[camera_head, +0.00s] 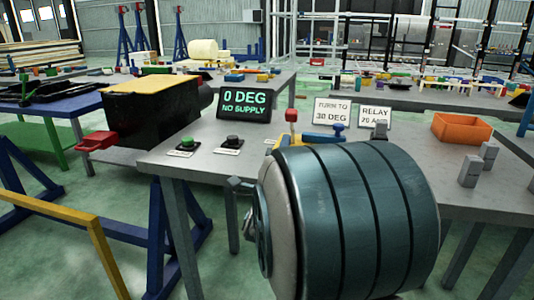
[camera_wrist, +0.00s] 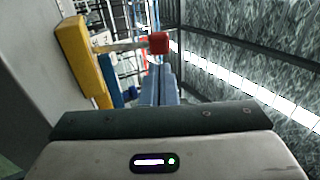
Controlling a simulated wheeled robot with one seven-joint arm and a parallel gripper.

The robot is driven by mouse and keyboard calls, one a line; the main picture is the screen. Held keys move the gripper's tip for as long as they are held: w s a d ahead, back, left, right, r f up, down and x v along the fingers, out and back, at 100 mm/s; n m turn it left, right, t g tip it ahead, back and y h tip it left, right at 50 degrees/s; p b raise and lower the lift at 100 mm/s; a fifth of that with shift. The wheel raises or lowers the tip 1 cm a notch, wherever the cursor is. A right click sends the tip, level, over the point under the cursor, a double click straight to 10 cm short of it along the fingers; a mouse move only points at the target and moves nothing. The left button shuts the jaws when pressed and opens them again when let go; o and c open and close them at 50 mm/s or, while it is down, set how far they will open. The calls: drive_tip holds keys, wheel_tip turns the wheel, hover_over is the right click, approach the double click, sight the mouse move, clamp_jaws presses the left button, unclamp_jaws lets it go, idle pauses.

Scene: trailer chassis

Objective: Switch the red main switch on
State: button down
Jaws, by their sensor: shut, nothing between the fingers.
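A red knob (camera_head: 291,115) stands up on a thin stem over a yellow base (camera_head: 271,141) on the grey table. In the wrist view the red knob (camera_wrist: 158,43) is at the end of a light rod that runs from the yellow base (camera_wrist: 82,60). My gripper (camera_wrist: 159,70) is shut and empty, its fingertips appearing just below the red knob in that picture; I cannot tell whether they touch. In the head view my large grey arm link hides part of the table, and I cannot make out my fingers. A black display (camera_head: 244,103) reads "0 DEG NO SUPPLY".
Green (camera_head: 187,143) and black (camera_head: 233,141) push buttons sit left of the knob. A blue handle (camera_head: 338,130), signs reading "TURN TO 30 DEG" (camera_head: 332,111) and "RELAY 20 A" (camera_head: 375,116), an orange bin (camera_head: 462,129) and grey blocks (camera_head: 470,171) are to the right.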

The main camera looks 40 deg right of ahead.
sight(291, 119)
drive_tip(key=x, duration=0.6)
drive_tip(key=shift+d, duration=0.1)
drive_tip(key=shift+w+r, duration=0.1)
